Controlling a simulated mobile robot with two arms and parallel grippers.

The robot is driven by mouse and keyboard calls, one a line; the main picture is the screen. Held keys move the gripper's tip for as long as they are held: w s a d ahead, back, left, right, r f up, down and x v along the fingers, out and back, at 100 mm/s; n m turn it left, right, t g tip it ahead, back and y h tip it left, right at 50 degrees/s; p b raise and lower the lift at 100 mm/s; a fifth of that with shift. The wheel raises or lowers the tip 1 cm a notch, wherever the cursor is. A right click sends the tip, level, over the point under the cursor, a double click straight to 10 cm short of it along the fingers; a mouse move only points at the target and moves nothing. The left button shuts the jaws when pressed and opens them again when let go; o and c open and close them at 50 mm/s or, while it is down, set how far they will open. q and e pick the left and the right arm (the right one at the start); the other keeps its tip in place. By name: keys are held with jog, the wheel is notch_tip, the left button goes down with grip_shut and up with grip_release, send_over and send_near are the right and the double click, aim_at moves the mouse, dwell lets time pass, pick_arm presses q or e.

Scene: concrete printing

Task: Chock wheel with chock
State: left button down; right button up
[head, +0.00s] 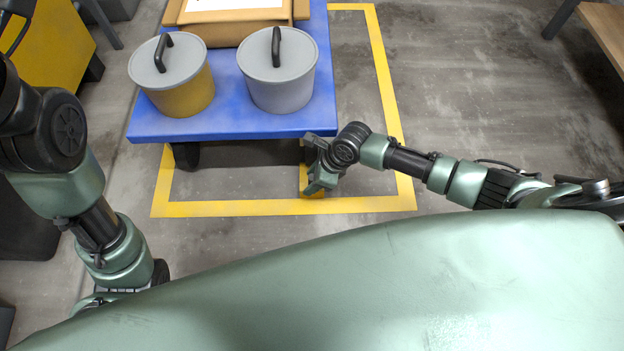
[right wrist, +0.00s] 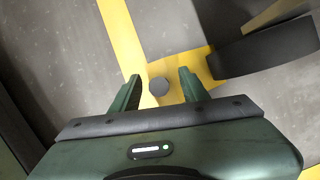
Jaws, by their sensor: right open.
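The chock (right wrist: 185,88) is a yellow block with a round grey knob (right wrist: 158,86) on top, low on the floor. In the head view only a small yellow part of it (head: 304,183) shows beside my right gripper (head: 314,166). My right gripper is open; in the right wrist view (right wrist: 160,88) the knob lies between its fingertips, not clamped. The dark wheel (right wrist: 265,48) is just right of the chock in that view; I cannot tell whether they touch. My left arm shows at the left, but its gripper is hidden.
A blue cart (head: 230,122) carries a yellow pot (head: 183,97), a grey pot (head: 280,88) and a brown box (head: 232,30). Another cart wheel (head: 186,155) shows at left. A yellow floor line (head: 390,100) surrounds the cart.

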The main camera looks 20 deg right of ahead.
grip_shut()
dwell(1.3)
grip_release()
